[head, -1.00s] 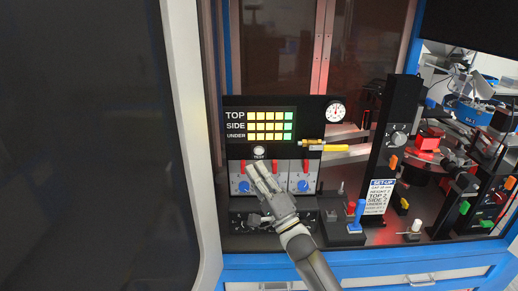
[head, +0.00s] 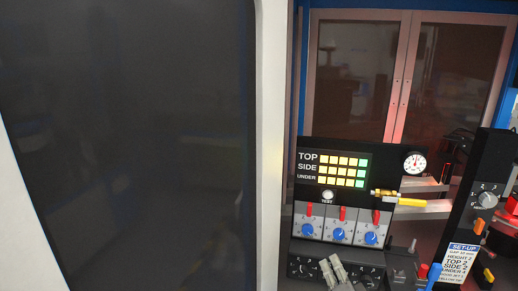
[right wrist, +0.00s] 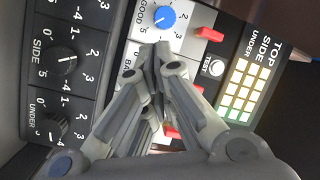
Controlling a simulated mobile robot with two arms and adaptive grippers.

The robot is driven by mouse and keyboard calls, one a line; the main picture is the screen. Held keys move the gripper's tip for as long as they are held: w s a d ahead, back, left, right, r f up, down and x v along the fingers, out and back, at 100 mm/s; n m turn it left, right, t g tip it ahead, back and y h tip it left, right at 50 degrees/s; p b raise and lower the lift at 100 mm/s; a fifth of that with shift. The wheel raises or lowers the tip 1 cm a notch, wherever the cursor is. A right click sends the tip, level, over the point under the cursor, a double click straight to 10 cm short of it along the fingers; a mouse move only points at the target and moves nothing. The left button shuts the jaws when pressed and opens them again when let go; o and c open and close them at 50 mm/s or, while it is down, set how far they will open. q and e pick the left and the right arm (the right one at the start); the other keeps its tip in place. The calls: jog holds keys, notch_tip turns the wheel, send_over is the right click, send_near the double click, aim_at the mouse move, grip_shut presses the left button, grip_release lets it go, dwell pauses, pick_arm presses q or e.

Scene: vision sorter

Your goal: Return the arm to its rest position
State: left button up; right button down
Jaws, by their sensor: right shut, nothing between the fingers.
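My right gripper (head: 336,271) is at the bottom edge of the head view, in front of the lower black knob panel (head: 303,268). In the right wrist view the right gripper (right wrist: 163,55) is shut with nothing between its fingers. Its fingers cover part of the panel with the blue knob (right wrist: 164,19) and red levers. The dark knobs marked SIDE (right wrist: 64,58) and UNDER (right wrist: 57,125) show at left there. Most of my right arm is outside the head view. My left gripper is not in view.
The black display panel (head: 309,187) has rows of yellow and green squares above a TEST button (head: 327,195). A gauge (head: 415,162) and yellow-tipped nozzle (head: 397,199) are at its right. A black post (head: 466,215) with a SET-UP card (head: 459,262) stands further right.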

jog(key=s+f+n+g+h, duration=0.2)
jog(key=s+f+n+g, duration=0.5)
jog(key=s+f, duration=0.65)
jog(key=s+n+g, duration=0.6)
jog(key=s+g, duration=0.2)
jog(key=s, duration=1.4)
notch_tip(320, 180, down, 32)
jog(key=s+g+b, duration=0.1)
jog(key=s+b, duration=0.1)
jog(key=b, duration=0.2)
jog(key=s+d+f+g+b, duration=0.1)
jog(key=s+d+f+b, duration=0.1)
jog(key=s+f, duration=1.4)
notch_tip(320, 180, down, 3)
jog(key=shift+d+f+b, duration=0.1)
jog(key=shift+d+b, duration=0.3)
jog(key=shift+b, duration=0.5)
